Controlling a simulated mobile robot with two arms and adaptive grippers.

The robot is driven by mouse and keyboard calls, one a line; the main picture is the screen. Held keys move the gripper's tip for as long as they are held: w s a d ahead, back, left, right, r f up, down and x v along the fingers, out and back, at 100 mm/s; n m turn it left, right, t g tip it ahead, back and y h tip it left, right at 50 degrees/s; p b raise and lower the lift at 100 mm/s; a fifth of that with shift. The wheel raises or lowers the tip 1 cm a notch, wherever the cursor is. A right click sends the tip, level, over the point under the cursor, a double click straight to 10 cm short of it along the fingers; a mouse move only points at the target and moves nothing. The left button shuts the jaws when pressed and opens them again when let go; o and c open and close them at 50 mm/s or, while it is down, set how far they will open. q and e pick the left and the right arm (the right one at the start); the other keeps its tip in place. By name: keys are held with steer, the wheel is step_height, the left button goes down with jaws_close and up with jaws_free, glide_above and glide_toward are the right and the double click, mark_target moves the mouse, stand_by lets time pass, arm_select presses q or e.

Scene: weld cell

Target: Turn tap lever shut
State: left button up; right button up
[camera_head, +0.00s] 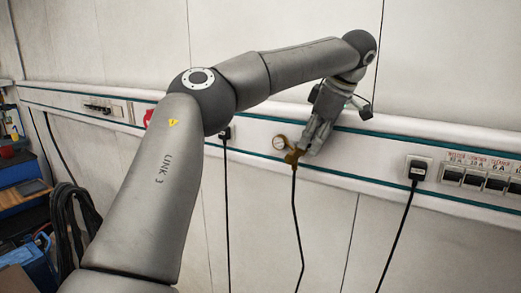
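A brass tap (292,157) with a round pale gauge (279,142) sits on the wall rail, right of the middle of the head view. A black hose (297,220) hangs down from it. My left arm reaches across from the lower left, and my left gripper (309,146) points down at the right side of the tap. Its fingertips overlap the tap's right edge in the picture; I cannot tell if they touch. The tap lever is not clearly visible, perhaps hidden by the fingers. The finger gap is too small to judge. My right gripper is out of view.
The wall rail (370,165) carries a socket with a black plug (417,171) and a row of labelled switches (490,180) at right. Another plug (225,133) is left of the tap. Coiled black cable (75,215) and blue equipment (30,268) are at far left.

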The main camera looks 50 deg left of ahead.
arm_select(q)
steer(key=s+m+t+h, duration=0.1)
steer(key=m, duration=0.3)
steer(key=s+a+m+t+h, duration=0.1)
steer(key=s+m, duration=0.1)
steer(key=m, duration=0.3)
steer(key=s+a+m+t+h, duration=0.1)
steer(key=m+t, duration=0.1)
steer(key=m, duration=0.2)
steer(key=shift+s+m+h, duration=0.3)
steer(key=shift+s+h, duration=0.05)
steer(key=shift+h, duration=0.05)
steer(key=m, duration=0.1)
steer(key=a+m+h, duration=0.1)
steer(key=m, duration=0.2)
steer(key=shift+s+a+h, duration=0.25)
steer(key=shift+s+h, duration=0.05)
steer(key=shift+h, duration=0.1)
steer(key=s+d+b+v, duration=0.1)
steer(key=b+v, duration=0.1)
steer(key=v, duration=0.9)
steer(key=s+a+f+n+y+b, duration=0.1)
steer(key=a+f+n+y+b, duration=0.1)
steer(key=a+f, duration=2.1)
steer(key=a+n+b, duration=0.1)
steer(key=a+n, duration=0.1)
steer(key=a, duration=0.1)
steer(key=shift+a+t, duration=0.15)
steer(key=shift+t, duration=0.25)
